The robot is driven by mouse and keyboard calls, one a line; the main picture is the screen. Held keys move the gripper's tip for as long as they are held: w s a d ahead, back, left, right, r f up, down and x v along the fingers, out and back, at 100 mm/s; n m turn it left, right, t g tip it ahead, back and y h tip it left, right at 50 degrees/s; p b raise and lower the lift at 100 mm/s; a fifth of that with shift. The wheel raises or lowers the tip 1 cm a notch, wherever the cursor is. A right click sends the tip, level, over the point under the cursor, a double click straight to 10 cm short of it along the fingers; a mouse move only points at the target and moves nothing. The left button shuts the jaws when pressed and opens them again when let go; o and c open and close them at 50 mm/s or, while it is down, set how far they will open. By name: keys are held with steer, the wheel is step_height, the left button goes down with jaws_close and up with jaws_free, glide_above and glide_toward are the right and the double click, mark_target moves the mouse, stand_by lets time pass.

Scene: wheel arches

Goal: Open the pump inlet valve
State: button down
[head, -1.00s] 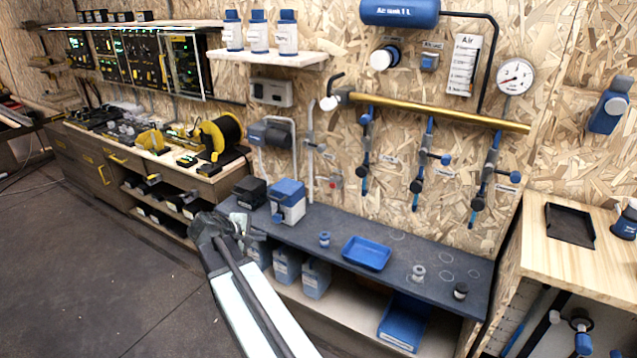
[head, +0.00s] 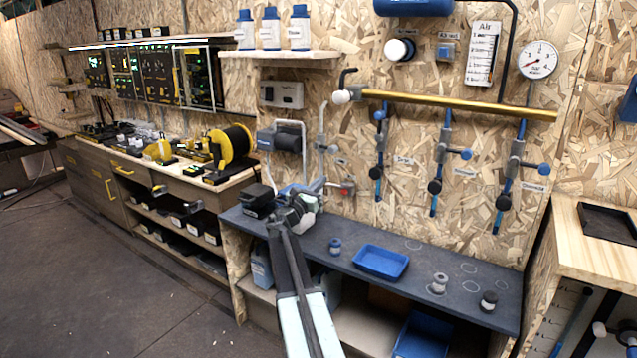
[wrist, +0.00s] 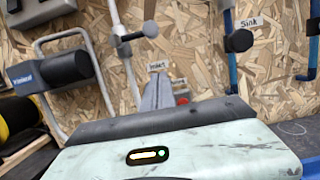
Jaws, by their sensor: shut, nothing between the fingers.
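The pump inlet valve (head: 322,147) sits on a thin grey upright pipe on the chipboard wall, right of the dark pump (head: 280,139). In the wrist view the valve's lever (wrist: 136,34) points sideways to the right and ends in a dark round knob (wrist: 150,29). The label "Inlet" (wrist: 158,65) is on the wall below the knob. My gripper (head: 320,184) is shut and empty, below the valve and above the bench. In the wrist view my gripper (wrist: 158,80) points at the wall just below the label, apart from the lever.
A red button (head: 348,188) is on the wall right of my gripper. The dark bench (head: 330,230) holds a blue tray (head: 381,261) and small bottles. A bottle shelf (head: 280,54) is above.

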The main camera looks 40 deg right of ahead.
mark_target(325, 148)
steer(key=w+d+r+p, duration=0.1)
steer(key=d+r+p, duration=0.4)
steer(key=d, duration=0.1)
steer(key=shift+w+r, duration=0.3)
